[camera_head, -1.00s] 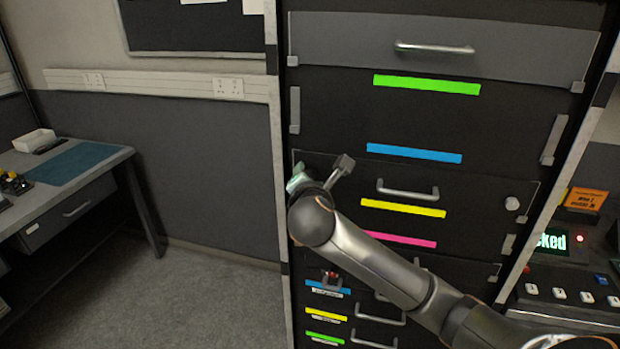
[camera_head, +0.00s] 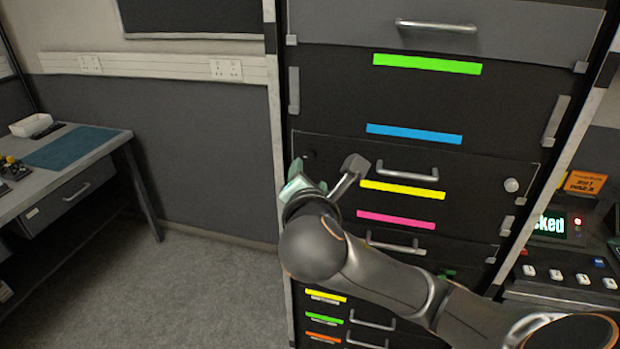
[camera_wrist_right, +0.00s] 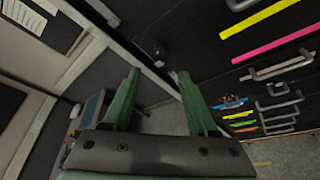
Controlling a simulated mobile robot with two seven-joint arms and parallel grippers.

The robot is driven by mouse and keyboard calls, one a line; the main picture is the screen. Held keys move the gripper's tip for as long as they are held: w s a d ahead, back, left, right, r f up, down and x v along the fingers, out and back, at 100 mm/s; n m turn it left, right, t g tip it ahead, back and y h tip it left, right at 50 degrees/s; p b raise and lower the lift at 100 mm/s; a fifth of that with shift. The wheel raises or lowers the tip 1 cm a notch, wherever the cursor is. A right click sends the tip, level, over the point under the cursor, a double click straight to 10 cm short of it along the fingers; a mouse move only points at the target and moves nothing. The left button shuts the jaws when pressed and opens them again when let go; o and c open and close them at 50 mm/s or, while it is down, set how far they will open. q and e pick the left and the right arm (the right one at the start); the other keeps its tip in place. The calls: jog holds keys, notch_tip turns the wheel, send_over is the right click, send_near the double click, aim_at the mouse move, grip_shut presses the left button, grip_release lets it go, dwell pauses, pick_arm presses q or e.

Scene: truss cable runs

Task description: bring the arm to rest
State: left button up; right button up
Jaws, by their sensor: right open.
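My right arm comes in from the lower right in the head view, and my right gripper (camera_head: 297,187) is near the left edge of the dark drawer rack (camera_head: 420,103). In the right wrist view my right gripper (camera_wrist_right: 157,95) has two green fingers well apart, with nothing between them. It appears clear of the rack's drawer fronts and handles. My left gripper is not in view.
The rack has several drawers with handles (camera_head: 408,172) and coloured strips. A workbench (camera_head: 100,145) with a blue mat stands at left. A control panel (camera_head: 565,265) with switches stands at right. Open floor (camera_head: 200,285) lies between bench and rack.

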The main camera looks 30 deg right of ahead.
jog(key=shift+s+a, duration=0.1)
jog(key=shift+s, duration=0.1)
dwell(0.4)
